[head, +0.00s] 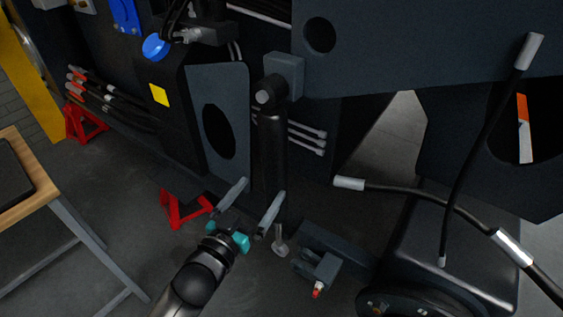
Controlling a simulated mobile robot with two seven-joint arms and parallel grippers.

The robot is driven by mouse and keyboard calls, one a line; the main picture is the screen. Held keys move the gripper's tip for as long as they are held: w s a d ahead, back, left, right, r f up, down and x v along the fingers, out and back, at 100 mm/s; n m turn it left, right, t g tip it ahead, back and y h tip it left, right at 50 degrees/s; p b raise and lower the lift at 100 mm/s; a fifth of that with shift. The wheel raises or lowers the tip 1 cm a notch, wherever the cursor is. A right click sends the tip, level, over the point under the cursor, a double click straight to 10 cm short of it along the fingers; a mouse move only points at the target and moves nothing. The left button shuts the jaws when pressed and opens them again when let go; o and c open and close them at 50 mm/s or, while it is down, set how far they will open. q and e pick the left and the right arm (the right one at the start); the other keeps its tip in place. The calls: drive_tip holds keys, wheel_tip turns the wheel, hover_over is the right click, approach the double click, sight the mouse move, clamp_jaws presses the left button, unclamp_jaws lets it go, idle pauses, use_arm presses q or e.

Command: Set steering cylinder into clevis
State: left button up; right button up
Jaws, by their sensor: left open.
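The steering cylinder (272,150) is a black barrel hanging nearly upright from a grey bracket at its top. Its pale rod end (281,246) shows low down, just right of my gripper. The clevis (320,266) appears as a dark forked bracket on the axle beam, to the right of the rod end and apart from it. My left gripper (262,187) is open, its two grey fingers reaching up on either side of the cylinder's lower barrel in the picture. I cannot tell whether they touch it. My right gripper is not in view.
Black hoses with silver ends (349,184) cross the right side. A wheel hub (400,302) is at the bottom right. Red stands (182,210) are under the chassis. A wooden-topped table (28,198) is at the left. A small red-tipped part (317,290) sits below the clevis.

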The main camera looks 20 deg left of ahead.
sight(281, 162)
use_arm(q)
drive_tip(key=w, duration=0.2)
drive_tip(key=shift+w+d+b, duration=0.25)
drive_tip(key=shift+w+b, duration=0.05)
drive_tip(key=shift+w, duration=0.1)
drive_tip(key=w, duration=0.3)
drive_tip(key=w+d+b, duration=0.1)
drive_tip(key=w, duration=0.2)
drive_tip(key=shift+d, duration=0.1)
drive_tip(key=shift+w+d+b, duration=0.2)
drive_tip(key=shift+w+b, duration=0.25)
drive_tip(key=shift+w, duration=0.55)
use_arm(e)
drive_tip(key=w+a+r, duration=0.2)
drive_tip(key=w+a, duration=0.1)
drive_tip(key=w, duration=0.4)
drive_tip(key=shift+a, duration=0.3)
use_arm(q)
clamp_jaws()
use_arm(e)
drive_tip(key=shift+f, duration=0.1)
